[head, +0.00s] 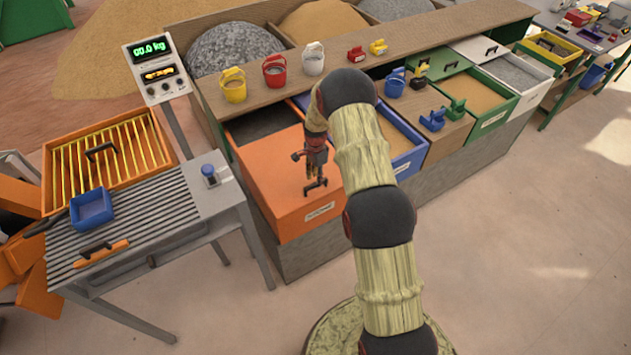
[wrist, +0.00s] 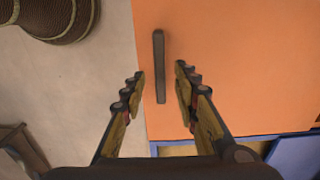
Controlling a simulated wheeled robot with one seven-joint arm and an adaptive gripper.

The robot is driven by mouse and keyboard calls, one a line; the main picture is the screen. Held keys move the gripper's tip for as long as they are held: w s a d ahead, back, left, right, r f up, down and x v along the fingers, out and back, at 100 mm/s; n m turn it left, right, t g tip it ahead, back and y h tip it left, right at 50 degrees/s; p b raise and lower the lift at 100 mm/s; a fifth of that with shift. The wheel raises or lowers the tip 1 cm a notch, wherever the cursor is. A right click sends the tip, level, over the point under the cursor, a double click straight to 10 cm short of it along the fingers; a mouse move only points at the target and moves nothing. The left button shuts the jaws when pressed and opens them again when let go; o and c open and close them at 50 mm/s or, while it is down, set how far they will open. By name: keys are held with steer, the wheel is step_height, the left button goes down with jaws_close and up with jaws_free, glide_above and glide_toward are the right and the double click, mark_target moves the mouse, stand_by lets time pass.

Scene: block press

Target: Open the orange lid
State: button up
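The orange lid (head: 268,170) is a flat orange panel over the front part of its bin. A dark filling (head: 262,122) shows behind the lid's back edge. The lid's black bar handle (head: 317,187) is near its front edge. My gripper (head: 314,160) is over the front of the lid, pointing down. In the wrist view the gripper (wrist: 160,80) is open, with the handle (wrist: 159,62) lying between the two fingers in the picture. Nothing is gripped; I cannot tell whether a finger touches the handle. The orange surface (wrist: 235,60) fills the right side of that view.
A blue bin (head: 408,162) adjoins on the right, with green and white bins beyond. A wooden shelf (head: 300,73) with small buckets runs behind. A slatted table (head: 140,220) and a scale display (head: 157,62) stand left. Floor in front is clear.

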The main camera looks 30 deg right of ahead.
steer(key=shift+f, duration=1.35)
steer(key=shift+c, duration=0.8)
jaws_close()
